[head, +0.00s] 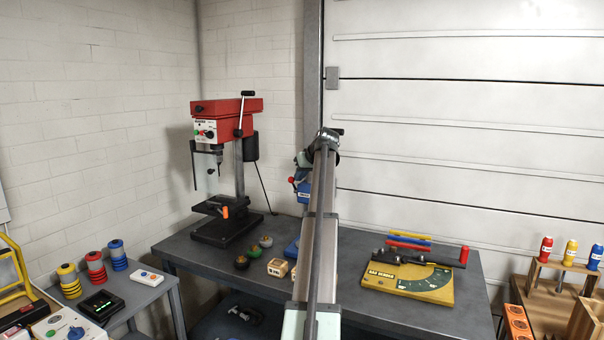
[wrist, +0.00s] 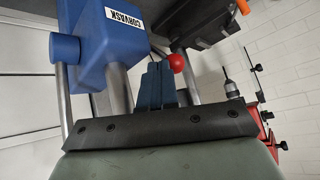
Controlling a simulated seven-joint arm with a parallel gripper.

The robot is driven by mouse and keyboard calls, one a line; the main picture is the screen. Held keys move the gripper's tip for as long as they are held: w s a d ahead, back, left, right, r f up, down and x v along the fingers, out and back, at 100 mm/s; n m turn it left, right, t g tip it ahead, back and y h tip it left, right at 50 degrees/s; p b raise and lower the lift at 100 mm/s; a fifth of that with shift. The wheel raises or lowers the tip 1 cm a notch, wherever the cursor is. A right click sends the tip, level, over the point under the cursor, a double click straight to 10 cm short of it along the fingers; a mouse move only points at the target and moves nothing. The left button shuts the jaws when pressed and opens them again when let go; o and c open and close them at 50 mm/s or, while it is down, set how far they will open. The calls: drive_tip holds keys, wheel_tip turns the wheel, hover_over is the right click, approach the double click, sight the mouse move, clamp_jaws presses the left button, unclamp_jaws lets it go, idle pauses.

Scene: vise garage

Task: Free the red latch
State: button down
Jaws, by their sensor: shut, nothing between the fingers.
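A blue vise (head: 302,188) labelled CORVASK stands on the bench, mostly hidden behind my arm in the head view. It fills the upper left of the wrist view (wrist: 92,45). A red ball knob on a thin rod, apparently the red latch (wrist: 177,62), sits at the vise's side; it also shows in the head view (head: 292,179). My gripper (wrist: 159,66) is shut and empty. Its dark fingertips appear immediately left of the red knob in the wrist view; I cannot tell whether they touch. My gripper's fingers cannot be made out in the head view.
A red drill press (head: 228,108) stands left of the vise. Small round pieces and wooden blocks (head: 277,268) lie on the bench (head: 180,243) before it. A yellow bar bender (head: 425,285) lies to the right. A wall and a panelled door are behind.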

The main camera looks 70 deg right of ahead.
sight(296, 189)
drive_tip(key=a+f+n+t+h, duration=0.1)
drive_tip(key=a+f+n+h, duration=0.2)
drive_tip(key=h, duration=0.3)
drive_tip(key=shift+a+f+h, duration=0.3)
drive_tip(key=shift+a+f, duration=0.35)
drive_tip(key=shift+f, duration=0.25)
drive_tip(key=shift+d, duration=0.15)
drive_tip(key=shift+d, duration=0.7)
drive_tip(key=shift+r, duration=0.1)
